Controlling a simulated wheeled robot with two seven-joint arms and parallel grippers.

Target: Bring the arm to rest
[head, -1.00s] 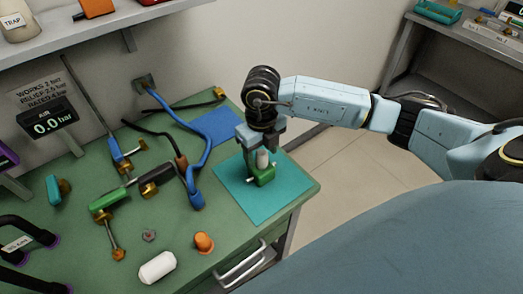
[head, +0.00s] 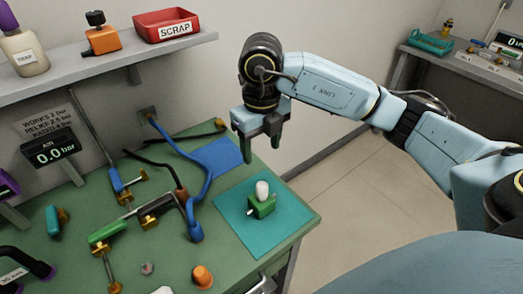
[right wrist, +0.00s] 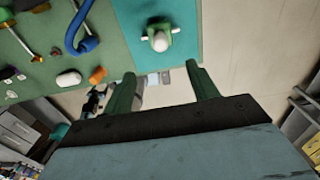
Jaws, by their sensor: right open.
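My right gripper (head: 262,146) is raised above the back right part of the green bench, its fingers pointing down. It is open and empty; the two fingers stand apart in the right wrist view (right wrist: 163,85). Below it, a green block with a white rounded top (head: 262,205) stands upright on the teal mat (head: 285,225), apart from the fingers. The block and its white top also show in the right wrist view (right wrist: 160,40). My left gripper is not in view.
The bench (head: 190,262) carries a blue hose (head: 207,165), brass fittings, an orange cap (head: 202,276) and a blue mat (head: 217,154). A shelf above holds a red SCRAP tray (head: 166,25). A second bench with a teal tray (head: 431,41) stands at the far right. Floor lies between.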

